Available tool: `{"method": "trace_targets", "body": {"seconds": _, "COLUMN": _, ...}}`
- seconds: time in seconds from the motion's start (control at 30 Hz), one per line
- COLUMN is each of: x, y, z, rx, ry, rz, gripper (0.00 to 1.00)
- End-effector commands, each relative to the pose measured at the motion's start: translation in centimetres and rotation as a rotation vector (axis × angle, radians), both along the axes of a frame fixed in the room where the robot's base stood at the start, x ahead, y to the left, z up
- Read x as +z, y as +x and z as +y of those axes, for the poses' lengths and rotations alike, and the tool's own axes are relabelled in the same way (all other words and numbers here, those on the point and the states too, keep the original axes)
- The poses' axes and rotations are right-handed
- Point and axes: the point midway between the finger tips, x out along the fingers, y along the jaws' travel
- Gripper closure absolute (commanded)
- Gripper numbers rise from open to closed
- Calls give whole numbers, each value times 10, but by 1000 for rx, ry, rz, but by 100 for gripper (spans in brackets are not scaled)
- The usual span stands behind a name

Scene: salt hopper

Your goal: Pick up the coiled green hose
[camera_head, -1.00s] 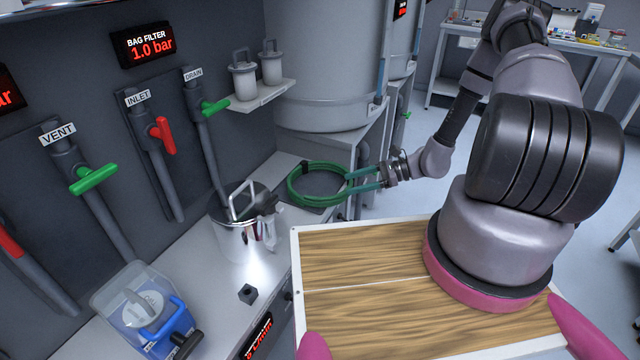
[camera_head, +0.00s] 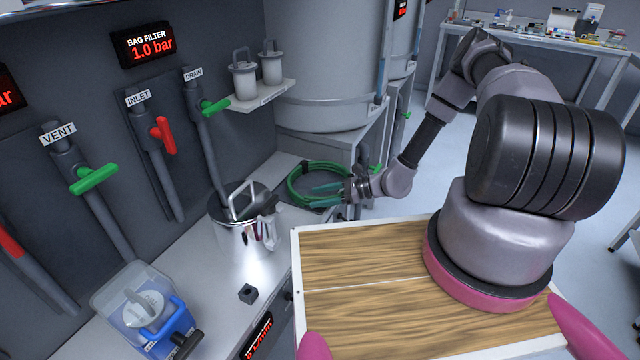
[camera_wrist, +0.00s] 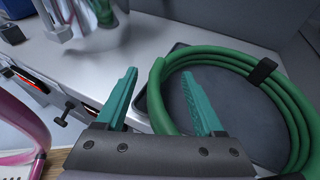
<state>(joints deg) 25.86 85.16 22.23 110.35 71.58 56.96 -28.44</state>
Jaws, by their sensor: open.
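The coiled green hose (camera_head: 298,191) lies on a dark tray at the back of the grey counter, beside the large tank. In the wrist view the hose (camera_wrist: 222,53) is a ring with a black strap around its far side. My gripper (camera_head: 326,193) is open, just above the near part of the coil. In the wrist view my gripper (camera_wrist: 166,98) has one teal finger outside the ring and the other over its inside, with the hose's near left side between them. I cannot tell whether the fingers touch the hose.
A shiny metal pot (camera_head: 238,238) stands left of the hose. A small black block (camera_head: 248,293) and a clear and blue container (camera_head: 146,310) are nearer on the counter. A shelf (camera_head: 262,96) with two canisters is above. The wooden tray top (camera_head: 360,290) is clear.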

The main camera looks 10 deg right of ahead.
Motion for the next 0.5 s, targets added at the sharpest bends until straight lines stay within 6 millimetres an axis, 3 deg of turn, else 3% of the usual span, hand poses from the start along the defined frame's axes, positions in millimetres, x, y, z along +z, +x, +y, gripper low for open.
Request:
{"method": "trace_targets", "body": {"seconds": 0.3, "x": -2, "y": 2, "z": 8, "rx": -1, "ry": 0, "rz": -1, "gripper": 30}}
{"method": "trace_targets", "body": {"seconds": 0.33, "x": -2, "y": 2, "z": 8, "rx": -1, "ry": 0, "rz": -1, "gripper": 34}}
{"method": "trace_targets", "body": {"seconds": 0.5, "x": -2, "y": 2, "z": 8, "rx": -1, "ry": 0, "rz": -1, "gripper": 99}}
